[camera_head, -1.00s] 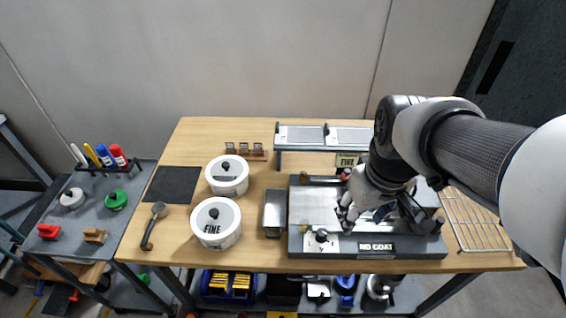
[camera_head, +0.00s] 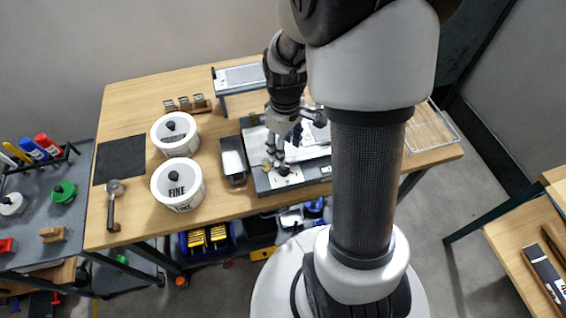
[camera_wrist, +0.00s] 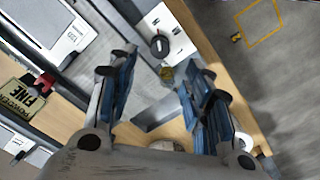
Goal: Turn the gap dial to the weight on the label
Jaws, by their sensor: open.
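The gap dial, a black knob on a white plate (camera_head: 290,178), sits at the front left corner of the coating machine (camera_head: 262,187). In the wrist view the dial (camera_wrist: 159,45) lies just beyond my fingertips, with small dark marks on its plate that I cannot read. My gripper (camera_head: 278,150) hangs over the machine close behind the dial. In the wrist view my gripper (camera_wrist: 162,74) is open and empty, its blue-padded fingers apart. A tan label (camera_wrist: 31,101) reading FINE shows at the left of the wrist view. I see no weight readable on it.
Two white tubs (camera_head: 178,184) (camera_head: 175,134), one marked FINE, stand farther left. A wire rack (camera_head: 430,130) is at the right.

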